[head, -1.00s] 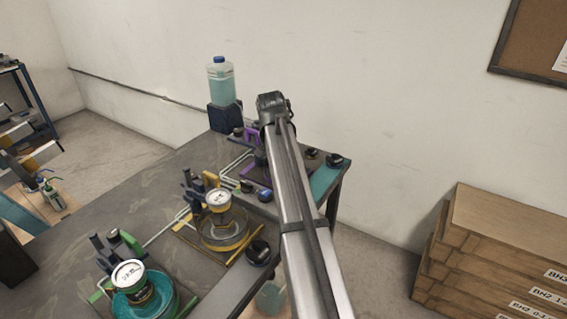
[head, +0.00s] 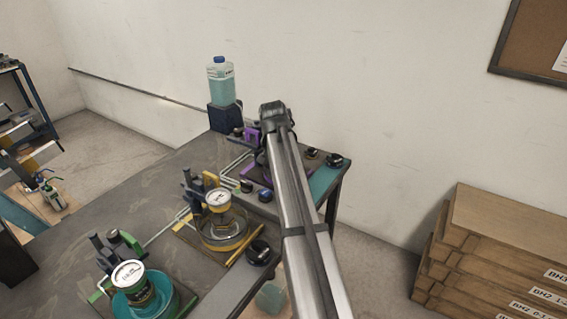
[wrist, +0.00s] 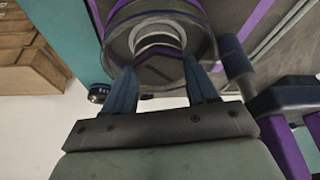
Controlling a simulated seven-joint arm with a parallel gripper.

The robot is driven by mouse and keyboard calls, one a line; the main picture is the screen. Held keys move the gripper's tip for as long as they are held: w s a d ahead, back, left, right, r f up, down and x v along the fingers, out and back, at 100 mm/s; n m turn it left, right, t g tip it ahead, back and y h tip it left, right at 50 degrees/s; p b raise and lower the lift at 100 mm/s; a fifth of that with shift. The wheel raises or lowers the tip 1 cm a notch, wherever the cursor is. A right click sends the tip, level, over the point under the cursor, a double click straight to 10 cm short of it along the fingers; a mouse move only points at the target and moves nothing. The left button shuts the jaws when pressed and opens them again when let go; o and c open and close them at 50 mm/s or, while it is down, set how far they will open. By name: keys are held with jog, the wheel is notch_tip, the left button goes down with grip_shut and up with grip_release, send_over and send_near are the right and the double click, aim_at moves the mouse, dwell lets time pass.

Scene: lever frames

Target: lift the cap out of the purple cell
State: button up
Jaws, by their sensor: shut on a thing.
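The purple cell (head: 252,139) is at the far end of the bench in the head view, mostly hidden behind my arm. In the wrist view its purple frame (wrist: 258,18) shows at the upper right, and a clear round dish (wrist: 207,38) is in front of my gripper. My gripper (wrist: 158,68) has its two blue fingers on either side of a round cap (wrist: 158,44) with pale rings, and is shut on it. The cap lies within the outline of the dish. I cannot tell whether it touches the dish or is clear of it. The head view hides the fingers and cap.
A yellow cell (head: 213,180) and a green cell (head: 128,240), each with a round white-faced top, stand nearer on the bench (head: 150,205). A bottle (head: 221,82) stands on a dark block behind the purple cell. A dark post (wrist: 236,62) is close right of my fingers.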

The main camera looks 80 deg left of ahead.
jog(key=shift+c, duration=0.6)
jog(key=shift+r, duration=0.1)
